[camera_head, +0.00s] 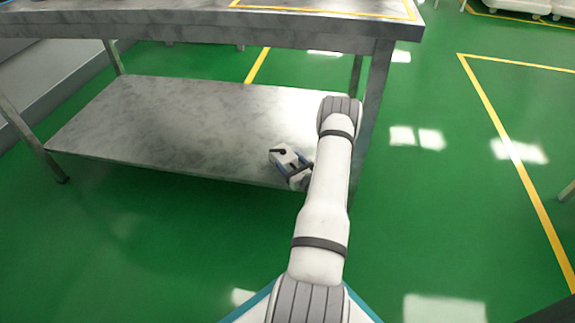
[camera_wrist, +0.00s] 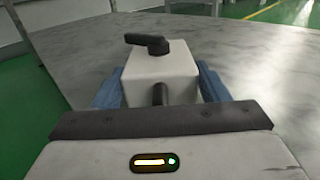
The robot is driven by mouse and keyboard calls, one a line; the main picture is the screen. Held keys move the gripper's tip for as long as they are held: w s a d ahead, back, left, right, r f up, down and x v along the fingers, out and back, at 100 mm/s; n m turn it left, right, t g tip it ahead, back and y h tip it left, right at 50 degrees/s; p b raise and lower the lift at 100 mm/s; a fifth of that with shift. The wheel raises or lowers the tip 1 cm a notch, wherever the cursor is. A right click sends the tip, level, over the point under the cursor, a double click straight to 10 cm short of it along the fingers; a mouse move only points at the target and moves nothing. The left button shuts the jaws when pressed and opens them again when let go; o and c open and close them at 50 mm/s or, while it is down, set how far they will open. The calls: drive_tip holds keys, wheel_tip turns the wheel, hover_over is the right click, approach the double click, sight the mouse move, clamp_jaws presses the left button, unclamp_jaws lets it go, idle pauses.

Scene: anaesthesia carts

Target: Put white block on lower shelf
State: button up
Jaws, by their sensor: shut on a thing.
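The white block (camera_head: 284,155) has a black lever-like knob on top. It is over the front right part of the grey lower shelf (camera_head: 170,120), close to its front edge. In the wrist view the white block (camera_wrist: 150,78) sits upright between my blue fingers. My gripper (camera_head: 290,163) is shut on it from the sides. The shelf surface (camera_wrist: 265,75) spreads around the block at about the height of its base. I cannot tell whether the block's underside touches the shelf, as my gripper hides it.
A table leg (camera_head: 376,85) stands just right of my arm. The left and middle of the lower shelf are clear. Green floor with yellow lines lies around.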

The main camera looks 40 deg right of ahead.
drive_tip(key=shift+f, duration=0.15)
drive_tip(key=o, duration=1.2)
